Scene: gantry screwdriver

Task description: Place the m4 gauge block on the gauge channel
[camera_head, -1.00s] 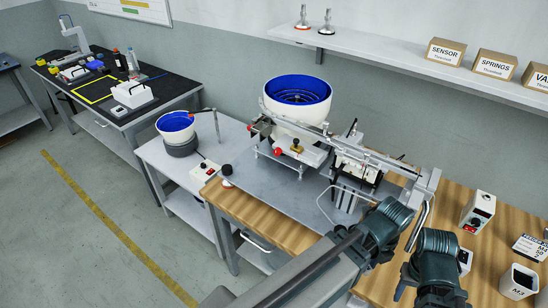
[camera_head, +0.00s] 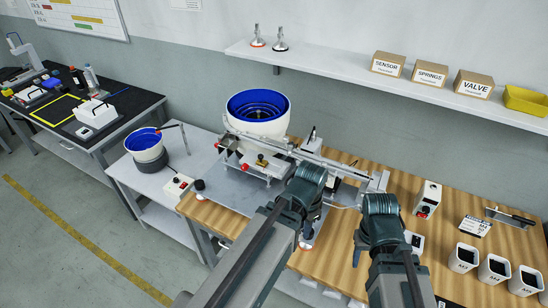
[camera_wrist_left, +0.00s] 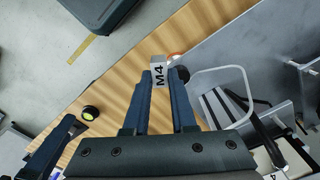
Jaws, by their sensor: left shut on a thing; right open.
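The m4 gauge block (camera_wrist_left: 158,74) is a small pale block marked "M4", seen in the left wrist view. My left gripper (camera_wrist_left: 160,82) is shut on it, with one dark finger on each side. In the head view my left wrist (camera_head: 305,188) is over the front of the feeder bench and hides its fingertips and the block. My right gripper (camera_head: 357,250) is open and empty above the wood top, to the right of the left one. A long metal rail (camera_head: 335,166) runs right from the bowl feeder; I cannot tell which part is the gauge channel.
The blue-lined bowl feeder (camera_head: 258,108) stands behind the rail. A grey plate (camera_head: 228,190) lies on the wood bench. A control box (camera_head: 428,198) and several white bins (camera_head: 463,258) stand at the right.

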